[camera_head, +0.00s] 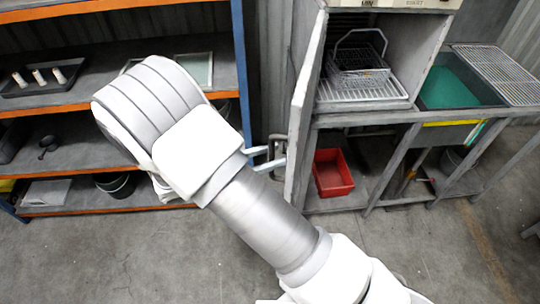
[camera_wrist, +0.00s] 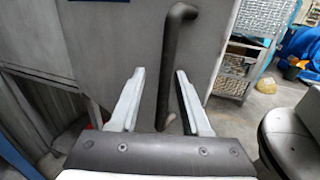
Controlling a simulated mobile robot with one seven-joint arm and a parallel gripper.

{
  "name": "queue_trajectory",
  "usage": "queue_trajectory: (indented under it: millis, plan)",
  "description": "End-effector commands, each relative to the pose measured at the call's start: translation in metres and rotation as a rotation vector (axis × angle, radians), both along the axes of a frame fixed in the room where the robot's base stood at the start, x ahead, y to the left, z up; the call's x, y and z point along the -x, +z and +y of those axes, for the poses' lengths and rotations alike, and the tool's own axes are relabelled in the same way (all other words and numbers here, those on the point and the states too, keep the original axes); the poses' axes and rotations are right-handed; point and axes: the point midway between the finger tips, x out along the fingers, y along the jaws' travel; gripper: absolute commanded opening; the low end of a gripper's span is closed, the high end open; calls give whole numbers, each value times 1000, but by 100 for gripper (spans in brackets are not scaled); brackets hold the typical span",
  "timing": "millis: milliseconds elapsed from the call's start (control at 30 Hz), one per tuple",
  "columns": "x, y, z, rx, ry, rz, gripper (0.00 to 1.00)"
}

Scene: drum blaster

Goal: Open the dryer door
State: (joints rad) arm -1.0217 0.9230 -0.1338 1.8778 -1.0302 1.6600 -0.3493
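The dryer door (camera_head: 307,98) is a grey panel standing swung out at the left of the grey cabinet, seen nearly edge-on. The cabinet's inside is exposed. In the wrist view the door (camera_wrist: 108,38) fills the middle, with a dark vertical bar handle (camera_wrist: 174,55). My gripper (camera_head: 274,157) is at the door's left side, near its lower part. In the wrist view my gripper (camera_wrist: 160,74) is open, its fingers apart on either side of the handle in the picture. Whether either finger touches the handle is unclear.
A wire basket (camera_head: 358,62) sits inside the cabinet on a rack. A red bin (camera_head: 332,173) is below. A sink (camera_head: 448,88) with a wire rack (camera_head: 497,72) is at the right. Orange-edged shelves (camera_head: 75,108) stand at the left. The front floor is clear.

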Motion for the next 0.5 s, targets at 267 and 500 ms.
queue_trajectory:
  millis: [267,500]
  plan:
    - [1,-1,1,0,0,2,47]
    - [3,-2,6,-1,1,3,47]
